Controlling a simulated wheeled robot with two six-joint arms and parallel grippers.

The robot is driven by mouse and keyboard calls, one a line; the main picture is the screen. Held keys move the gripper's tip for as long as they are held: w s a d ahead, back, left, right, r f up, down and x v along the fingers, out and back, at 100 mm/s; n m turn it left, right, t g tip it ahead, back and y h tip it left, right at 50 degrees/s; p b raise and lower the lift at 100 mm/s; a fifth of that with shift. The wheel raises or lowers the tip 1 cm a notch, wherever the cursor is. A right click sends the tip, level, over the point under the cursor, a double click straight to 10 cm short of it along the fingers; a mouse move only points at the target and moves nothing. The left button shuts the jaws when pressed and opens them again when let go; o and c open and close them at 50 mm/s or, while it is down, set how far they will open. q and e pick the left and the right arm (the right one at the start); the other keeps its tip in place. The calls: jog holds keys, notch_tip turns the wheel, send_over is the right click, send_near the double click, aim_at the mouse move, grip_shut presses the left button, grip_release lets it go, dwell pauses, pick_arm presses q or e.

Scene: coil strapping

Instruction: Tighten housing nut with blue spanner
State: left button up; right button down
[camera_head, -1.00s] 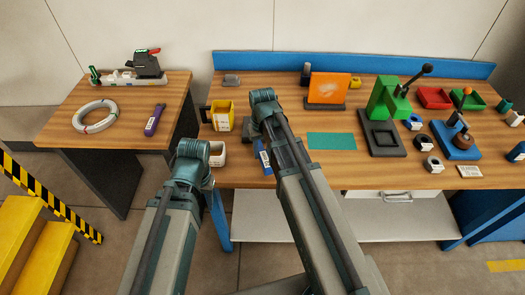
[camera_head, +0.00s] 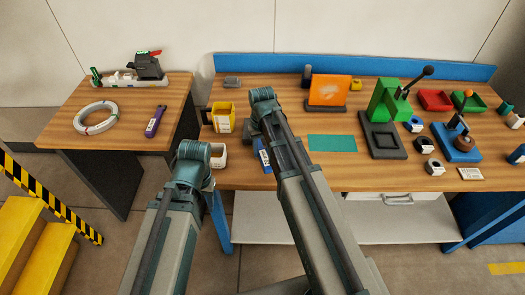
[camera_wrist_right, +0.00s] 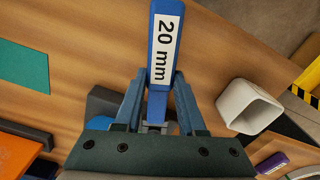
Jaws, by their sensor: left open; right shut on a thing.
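The blue spanner (camera_wrist_right: 165,45) has a white "20 mm" label on its handle. My right gripper (camera_wrist_right: 160,82) is shut on the handle in the right wrist view. In the head view a short part of the spanner (camera_head: 263,156) shows beside my right arm, over the workbench's front left area. The spanner's jaw end and the housing nut cannot be made out. My left gripper (camera_head: 190,165) is at the front left edge of the workbench, left of the right one. It is empty as far as I see, its fingers mostly hidden by its own wrist.
A white open box (camera_head: 218,156) stands between my grippers, with a yellow bin (camera_head: 223,117) behind it. A teal mat (camera_head: 331,143) and a green press (camera_head: 388,100) lie to the right. A side table (camera_head: 120,120) holds a coil (camera_head: 96,117) and purple spanner (camera_head: 155,121).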

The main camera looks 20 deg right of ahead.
aim_at(260, 146)
jog(key=shift+w, duration=1.55)
dwell(0.9)
jog(key=shift+a, duration=0.2)
jog(key=shift+a+m, duration=0.95)
jog(key=shift+m, duration=0.25)
jog(key=shift+w+a, duration=0.1)
jog(key=shift+w+a+m, duration=0.15)
jog(key=shift+a+m, duration=0.35)
jog(key=shift+m, duration=0.1)
jog(key=shift+w+a+m, duration=0.15)
jog(key=shift+a+m, duration=0.3)
jog(key=shift+m, duration=0.15)
jog(key=shift+a, duration=0.1)
